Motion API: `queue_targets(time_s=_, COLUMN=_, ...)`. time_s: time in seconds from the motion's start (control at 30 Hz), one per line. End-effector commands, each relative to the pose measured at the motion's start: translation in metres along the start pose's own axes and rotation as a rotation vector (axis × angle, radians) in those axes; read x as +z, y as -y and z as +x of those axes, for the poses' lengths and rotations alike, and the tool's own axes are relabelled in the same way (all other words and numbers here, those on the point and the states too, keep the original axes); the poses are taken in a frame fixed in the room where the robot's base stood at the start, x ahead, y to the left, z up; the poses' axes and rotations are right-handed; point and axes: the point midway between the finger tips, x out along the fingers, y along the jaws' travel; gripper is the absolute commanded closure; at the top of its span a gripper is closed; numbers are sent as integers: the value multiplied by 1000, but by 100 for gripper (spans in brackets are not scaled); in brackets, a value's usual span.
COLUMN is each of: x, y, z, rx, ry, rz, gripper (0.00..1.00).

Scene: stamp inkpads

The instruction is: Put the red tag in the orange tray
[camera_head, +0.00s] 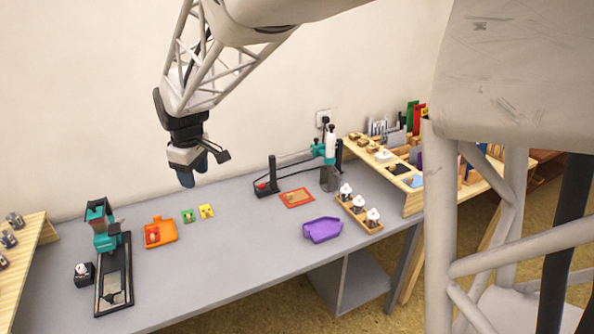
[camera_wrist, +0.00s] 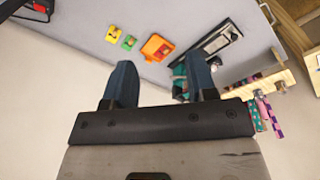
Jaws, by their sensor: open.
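The orange tray (camera_head: 166,222) lies flat on the grey table at left. A small red tag (camera_head: 152,239) with a tan piece on it lies inside the tray, toward its left side. In the wrist view the orange tray (camera_wrist: 149,47) is at upper middle, beyond my fingers, with the red tag (camera_wrist: 163,51) in it. My gripper (camera_head: 190,178) is open and empty, high above the table, above and to the right of the tray. In the wrist view my gripper (camera_wrist: 162,80) has its two dark fingers wide apart, nothing between them.
Green (camera_head: 188,216) and yellow (camera_head: 206,211) tags lie right of the tray. A teal-and-black stamp press (camera_head: 113,270) stands left of it. An orange-red square (camera_head: 297,197), a purple tray (camera_head: 322,230) and a rack of stamps (camera_head: 359,212) are farther right. The table's middle is clear.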

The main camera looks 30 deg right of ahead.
Motion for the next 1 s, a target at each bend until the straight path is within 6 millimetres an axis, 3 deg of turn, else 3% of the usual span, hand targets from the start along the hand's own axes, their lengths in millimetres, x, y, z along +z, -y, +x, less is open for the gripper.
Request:
queue_targets(time_s=0.2, x=61, y=24, z=-31, rx=19, ry=-19, rz=153, gripper=48)
queue_targets(time_s=0.5, x=142, y=64, z=-55, rx=39, ry=-43, rz=366, gripper=48)
queue_targets(time_s=1.0, x=264, y=143, z=-60, rx=66, ry=-90, rz=713, gripper=48)
